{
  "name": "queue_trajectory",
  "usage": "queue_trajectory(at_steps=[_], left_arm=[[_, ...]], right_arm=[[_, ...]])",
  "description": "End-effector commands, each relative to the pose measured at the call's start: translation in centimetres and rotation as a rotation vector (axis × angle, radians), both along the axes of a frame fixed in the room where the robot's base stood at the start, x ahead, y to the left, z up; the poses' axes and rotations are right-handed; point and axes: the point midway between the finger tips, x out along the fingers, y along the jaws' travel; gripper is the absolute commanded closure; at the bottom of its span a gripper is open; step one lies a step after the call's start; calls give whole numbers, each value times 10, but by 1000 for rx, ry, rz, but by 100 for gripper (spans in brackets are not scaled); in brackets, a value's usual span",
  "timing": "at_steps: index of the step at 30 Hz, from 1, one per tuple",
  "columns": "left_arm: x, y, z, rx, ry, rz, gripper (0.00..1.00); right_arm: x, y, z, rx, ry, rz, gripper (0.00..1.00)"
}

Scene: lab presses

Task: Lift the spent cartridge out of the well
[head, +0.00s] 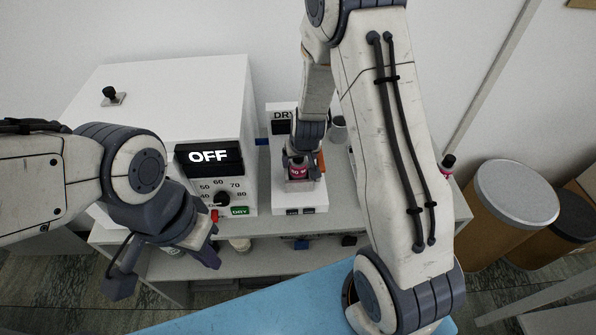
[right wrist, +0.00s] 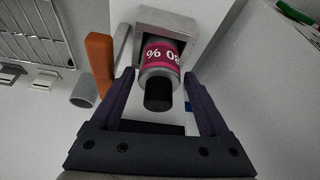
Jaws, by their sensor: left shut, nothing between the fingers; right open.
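The spent cartridge (right wrist: 160,57) has a magenta label reading 80 %, a grey collar and a black end. It sits in the square grey metal well (right wrist: 178,16) on the white device. The cartridge also shows in the head view (head: 299,172), partly covered by my right gripper (head: 301,160). In the right wrist view my right gripper (right wrist: 158,84) is open, with one finger on each side of the cartridge and visible gaps to it. My left gripper (head: 211,257) is shut and empty, in front of the large white box at the left.
The large white box (head: 160,95) has an OFF display, a dial and a red switch. An orange piece (right wrist: 101,62) and a grey cup (right wrist: 84,92) stand beside the well. A black-capped container (head: 448,163) is at the shelf's right end. Drums (head: 513,190) stand right.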

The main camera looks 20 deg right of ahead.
Motion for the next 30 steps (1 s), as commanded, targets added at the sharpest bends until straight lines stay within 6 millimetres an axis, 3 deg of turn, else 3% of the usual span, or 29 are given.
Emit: queue_trajectory(at_steps=[4,12,18,26,30], left_arm=[[0,0,0,0,0,0,100],[0,0,0,0,0,0,100],[0,0,0,0,0,0,100],[0,0,1,0,0,0,100],[0,0,6,0,0,-1,100]], right_arm=[[6,-2,-15,-1,2,0,21],[7,-1,-17,0,0,0,21],[7,-1,-17,0,0,0,97],[7,-1,-15,0,-1,0,100],[8,-1,1,-1,-5,-1,100]])
